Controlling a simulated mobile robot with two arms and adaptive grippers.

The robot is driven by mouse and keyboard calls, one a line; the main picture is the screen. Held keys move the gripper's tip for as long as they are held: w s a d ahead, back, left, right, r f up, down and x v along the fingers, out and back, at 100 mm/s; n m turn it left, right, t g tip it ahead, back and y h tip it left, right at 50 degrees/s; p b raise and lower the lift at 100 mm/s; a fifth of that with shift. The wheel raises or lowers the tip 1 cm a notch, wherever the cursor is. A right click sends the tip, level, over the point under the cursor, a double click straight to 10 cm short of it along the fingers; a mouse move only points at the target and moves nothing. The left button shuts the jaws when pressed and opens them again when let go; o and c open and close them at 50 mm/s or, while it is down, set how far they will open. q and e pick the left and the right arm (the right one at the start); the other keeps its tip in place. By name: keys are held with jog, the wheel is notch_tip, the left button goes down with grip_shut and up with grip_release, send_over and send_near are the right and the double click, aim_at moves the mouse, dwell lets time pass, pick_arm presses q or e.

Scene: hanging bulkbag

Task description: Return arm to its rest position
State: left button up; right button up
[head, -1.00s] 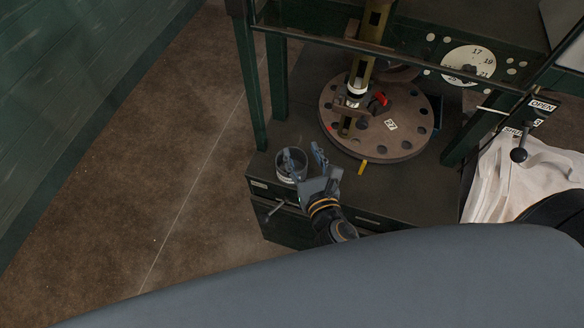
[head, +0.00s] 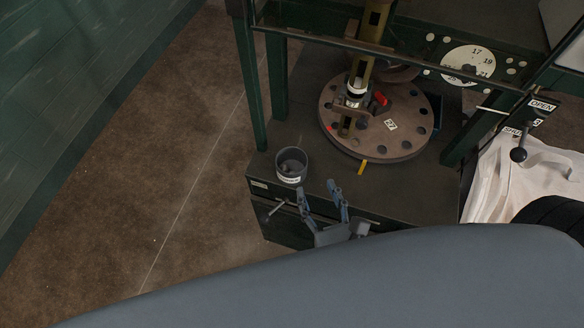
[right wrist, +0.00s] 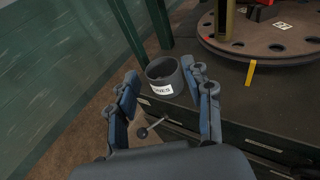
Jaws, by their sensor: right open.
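My right gripper (head: 320,194) is open and empty in the head view, in front of the green bench's front edge. It shows from behind in the right wrist view (right wrist: 163,100), its two blue-grey fingers spread apart. A grey labelled cup (head: 291,166) stands on the bench's front left corner, apart from the gripper. The cup also shows beyond the fingers in the right wrist view (right wrist: 165,78). My left gripper is not in either view.
A round plate with holes (head: 400,140) lies on the bench top (head: 300,125) under a vertical post. A lever (head: 519,155) and white bag fabric (head: 515,185) are at the right. A small handle (head: 276,208) sticks out of the bench front. Open floor (head: 150,190) lies to the left.

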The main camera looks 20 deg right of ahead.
dwell(0.4)
jog(key=s+d+f+m+g, duration=0.1)
jog(key=s+f+m+g, duration=0.3)
jog(key=f, duration=0.6)
jog(key=s+f+m+g, duration=0.1)
jog(key=f+m, duration=0.4)
jog(key=f, duration=0.6)
jog(key=s+d+f+m+g, duration=0.1)
jog(key=s+f+m+g, duration=0.3)
jog(key=f, duration=0.6)
jog(key=s+d+f+m+g, duration=0.3)
jog(key=s+f+m, duration=0.4)
jog(key=m, duration=0.3)
jog(key=s+d+f+m+g, duration=0.2)
jog(key=s+d+f+m, duration=0.3)
jog(key=f+m, duration=0.5)
jog(key=shift+s+d+f+m+g, duration=0.2)
jog(key=shift+s+m+g, duration=0.15)
jog(key=shift+s, duration=0.55)
